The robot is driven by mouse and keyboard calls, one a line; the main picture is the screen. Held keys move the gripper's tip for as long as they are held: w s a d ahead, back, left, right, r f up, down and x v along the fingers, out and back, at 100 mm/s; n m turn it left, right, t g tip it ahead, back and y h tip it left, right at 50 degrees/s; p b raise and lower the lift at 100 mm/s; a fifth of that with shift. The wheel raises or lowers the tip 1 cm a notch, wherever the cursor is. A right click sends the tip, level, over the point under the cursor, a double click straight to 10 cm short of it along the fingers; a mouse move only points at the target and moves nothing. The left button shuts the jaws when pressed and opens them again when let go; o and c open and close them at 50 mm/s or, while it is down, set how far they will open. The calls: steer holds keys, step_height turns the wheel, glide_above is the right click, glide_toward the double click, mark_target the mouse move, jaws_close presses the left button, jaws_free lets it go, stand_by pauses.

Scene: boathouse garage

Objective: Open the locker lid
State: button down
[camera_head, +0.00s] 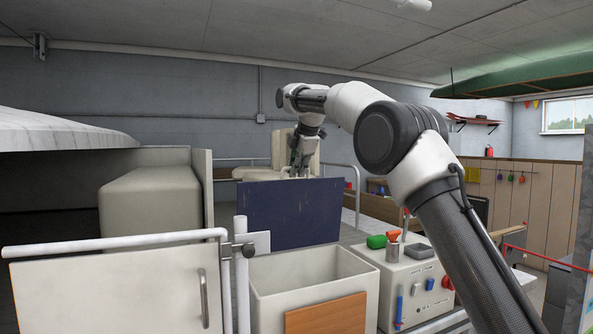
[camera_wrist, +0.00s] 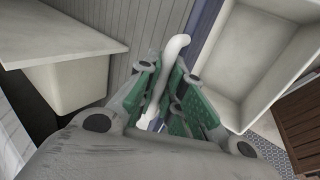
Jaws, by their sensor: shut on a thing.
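The locker (camera_head: 262,305) is a cream open-topped box in the head view, and its empty inside shows in the wrist view (camera_wrist: 262,55). Its dark blue lid (camera_head: 290,215) stands about upright at the back of the box, and a thin blue strip of it shows in the wrist view (camera_wrist: 207,25). My gripper (camera_head: 298,168) is at the lid's top edge. In the wrist view, its green-padded fingers (camera_wrist: 168,92) are shut on a pale curved handle (camera_wrist: 172,55).
A white rail gate (camera_head: 115,243) stands at front left. A cream console (camera_head: 415,285) with switches and a green item (camera_head: 376,241) stands right of the locker. A cream seat (camera_head: 150,200) is at left. A green boat hull (camera_head: 520,77) hangs overhead at right.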

steer(key=c, duration=1.5)
jaws_free()
steer(key=v, duration=1.2)
steer(key=shift+s, duration=0.1)
